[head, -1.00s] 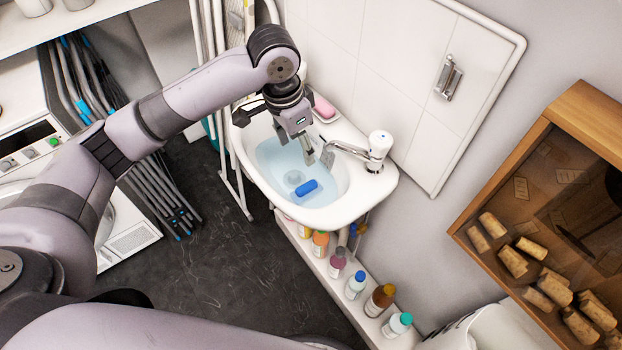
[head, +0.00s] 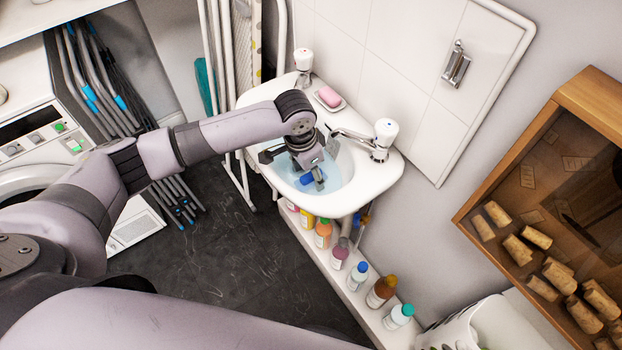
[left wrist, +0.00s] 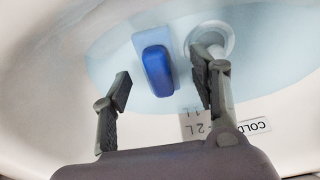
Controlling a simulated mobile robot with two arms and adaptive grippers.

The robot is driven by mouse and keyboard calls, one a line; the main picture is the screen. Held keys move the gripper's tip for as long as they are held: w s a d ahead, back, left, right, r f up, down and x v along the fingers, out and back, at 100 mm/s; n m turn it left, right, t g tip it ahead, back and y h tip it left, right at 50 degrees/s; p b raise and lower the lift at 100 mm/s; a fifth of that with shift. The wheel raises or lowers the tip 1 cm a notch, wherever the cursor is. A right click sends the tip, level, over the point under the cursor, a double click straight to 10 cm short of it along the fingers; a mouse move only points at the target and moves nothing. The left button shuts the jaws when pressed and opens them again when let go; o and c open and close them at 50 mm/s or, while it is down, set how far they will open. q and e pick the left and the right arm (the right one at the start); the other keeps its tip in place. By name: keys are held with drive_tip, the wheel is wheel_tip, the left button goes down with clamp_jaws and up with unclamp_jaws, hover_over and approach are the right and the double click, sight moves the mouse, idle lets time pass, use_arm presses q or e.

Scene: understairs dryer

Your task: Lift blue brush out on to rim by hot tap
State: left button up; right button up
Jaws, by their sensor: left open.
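The blue brush (head: 305,180) lies in the water in the white basin (head: 345,207); my gripper partly hides it in the head view. In the left wrist view the brush (left wrist: 157,72) shows whole, with a paler blue part beside it. My left gripper (head: 317,183) is open, low over the basin. In the wrist view its fingers (left wrist: 167,76) stand either side of the brush, with gaps on both sides. One tap (head: 303,60) stands at the basin's back left corner, another (head: 385,134) at the right. My right gripper is out of view.
A pink soap (head: 329,96) sits on a dish on the back rim between the taps. A COLD label (left wrist: 262,125) and a level card (left wrist: 205,125) show near my right-hand finger. Several bottles (head: 360,272) line a shelf below the basin.

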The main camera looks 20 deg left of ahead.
sight(311, 174)
use_arm(q)
drive_tip(key=shift+d+f, duration=0.1)
drive_tip(key=shift+f, duration=0.6)
drive_tip(key=shift+c, duration=0.4)
drive_tip(key=shift+w, duration=0.1)
drive_tip(key=c, duration=1.2)
drive_tip(key=shift+o, duration=0.2)
wheel_tip(311, 174, up, 10)
drive_tip(key=shift+r+p, duration=0.1)
drive_tip(key=shift+p, duration=0.2)
